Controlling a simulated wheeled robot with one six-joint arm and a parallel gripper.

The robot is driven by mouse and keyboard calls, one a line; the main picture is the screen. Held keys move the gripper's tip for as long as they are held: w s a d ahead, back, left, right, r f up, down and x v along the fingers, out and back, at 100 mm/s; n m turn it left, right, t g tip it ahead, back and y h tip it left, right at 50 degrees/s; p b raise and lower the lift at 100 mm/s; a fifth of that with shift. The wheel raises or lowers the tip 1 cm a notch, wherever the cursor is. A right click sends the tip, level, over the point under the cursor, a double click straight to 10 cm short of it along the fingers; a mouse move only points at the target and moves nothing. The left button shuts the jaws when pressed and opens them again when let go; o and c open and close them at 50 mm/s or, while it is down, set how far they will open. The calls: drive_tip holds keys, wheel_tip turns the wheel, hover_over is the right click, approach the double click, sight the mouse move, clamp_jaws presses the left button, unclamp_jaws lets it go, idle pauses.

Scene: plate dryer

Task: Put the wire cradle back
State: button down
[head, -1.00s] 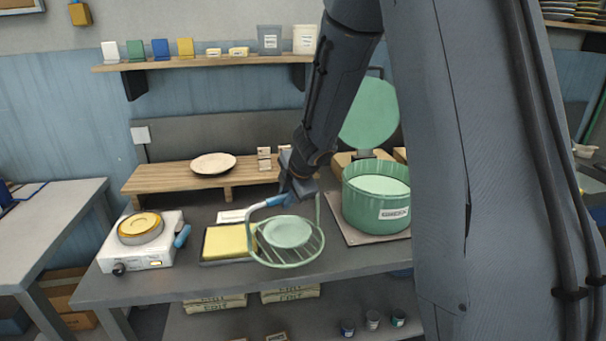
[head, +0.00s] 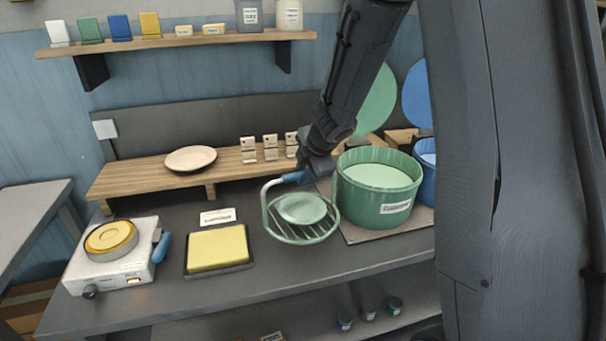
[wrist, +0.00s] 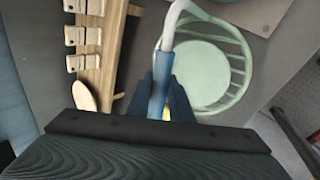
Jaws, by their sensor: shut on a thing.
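The wire cradle (head: 306,238) is a round, pale green basket with wire bars and a bent handle with a blue grip. A pale green plate (head: 301,208) lies in it. My gripper (head: 306,172) is shut on the blue handle grip. In the wrist view, the grip (wrist: 158,92) sits between my jaws, and the cradle (wrist: 245,60) extends beyond it with the plate (wrist: 190,72) inside. The cradle is just left of the green pot. I cannot tell whether it touches the bench.
A green labelled pot (head: 380,208) and a blue pot (head: 428,190) stand on the right. A yellow sponge-like block in a tray (head: 218,270) and a hotplate (head: 100,270) are left. A wooden rack (head: 135,182) holding a beige plate (head: 190,159) is behind. Bare bench lies in front.

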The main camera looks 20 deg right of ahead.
drive_tip(key=shift+f+b, duration=1.9)
drive_tip(key=shift+b, duration=0.55)
drive_tip(key=shift+f+b, duration=1.1)
drive_tip(key=shift+f, duration=0.25)
drive_tip(key=c, duration=1.5)
unclamp_jaws()
drive_tip(key=s+d+r+m+h+p, duration=0.25)
drive_tip(key=s+d+r+m, duration=0.2)
drive_tip(key=s+m, duration=0.4)
drive_tip(key=s+a+f+m+g, duration=0.1)
drive_tip(key=s+m, duration=0.3)
drive_tip(key=s, duration=0.1)
drive_tip(key=s+a+f+m+g+b, duration=0.1)
drive_tip(key=s+a+f+m+g, duration=0.1)
drive_tip(key=s+m, duration=0.2)
drive_tip(key=s+a+f+m+g+y, duration=0.1)
drive_tip(key=s+a+m+g, duration=0.1)
drive_tip(key=s+m, duration=0.2)
drive_tip(key=shift+s+a+f+b, duration=0.1)
drive_tip(key=shift+s+f+b, duration=0.1)
drive_tip(key=shift+s, duration=0.7)
drive_tip(key=shift+s+f+b, duration=0.1)
drive_tip(key=shift+s+f, duration=0.05)
drive_tip(key=shift+s, duration=0.75)
